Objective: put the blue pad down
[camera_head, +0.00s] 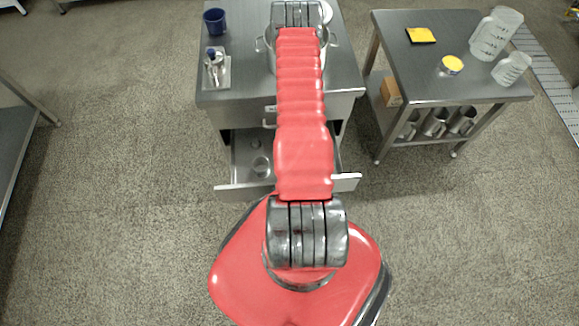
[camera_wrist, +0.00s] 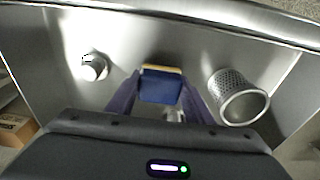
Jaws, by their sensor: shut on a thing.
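The blue pad (camera_wrist: 160,86) shows in the wrist view, with a yellowish layer along its upper edge. My gripper (camera_wrist: 160,100) is shut on it, one dark purple finger at each side. The pad is over a grey metal surface, which looks like the inside of the open drawer (camera_head: 243,153). I cannot tell whether the pad touches that surface. In the head view my red arm hides the gripper and the pad.
A perforated metal basket (camera_wrist: 238,97) stands right of the pad, and a small round metal piece (camera_wrist: 95,66) lies left. The steel table (camera_head: 232,95) carries a blue mug (camera_head: 214,20). A side cart (camera_head: 425,75) holds a yellow pad (camera_head: 421,35) and clear jugs (camera_head: 495,33).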

